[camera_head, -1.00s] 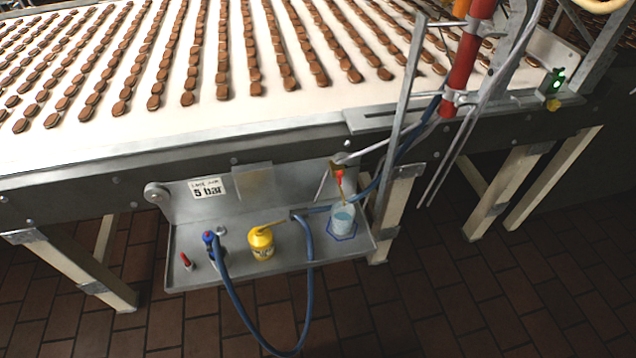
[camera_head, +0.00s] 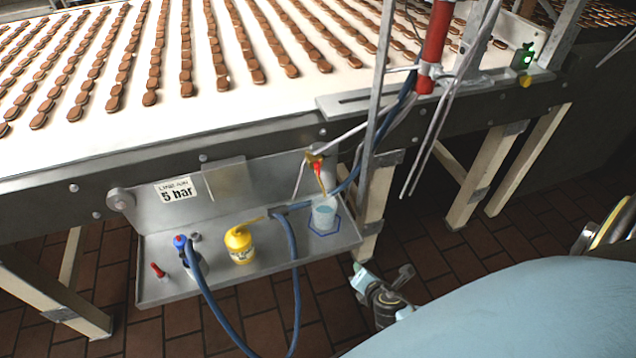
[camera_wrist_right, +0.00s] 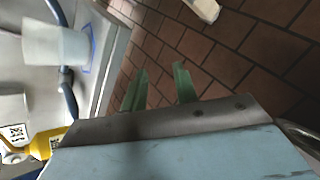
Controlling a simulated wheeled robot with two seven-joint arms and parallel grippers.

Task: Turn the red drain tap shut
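The red drain tap (camera_head: 317,168) is a small red handle on a brass fitting under the conveyor's edge. A thin amber line runs from it down to a clear cup (camera_head: 323,216) holding bluish liquid. The cup stands inside a blue outline on the grey shelf and shows large in the right wrist view (camera_wrist_right: 55,44). My right gripper (camera_wrist_right: 160,85) has two green fingers apart, with only floor tiles between them. In the head view it is low, right of the shelf, below the cup and apart from the tap. My left gripper is not in view.
On the shelf (camera_head: 150,292) stand a yellow oil can (camera_head: 239,245), a blue-topped fitting (camera_head: 181,243) with a looping blue hose (camera_head: 294,275), and a small red-topped item (camera_head: 158,270). Table legs (camera_head: 375,205) and slanting metal rods stand right of the tap.

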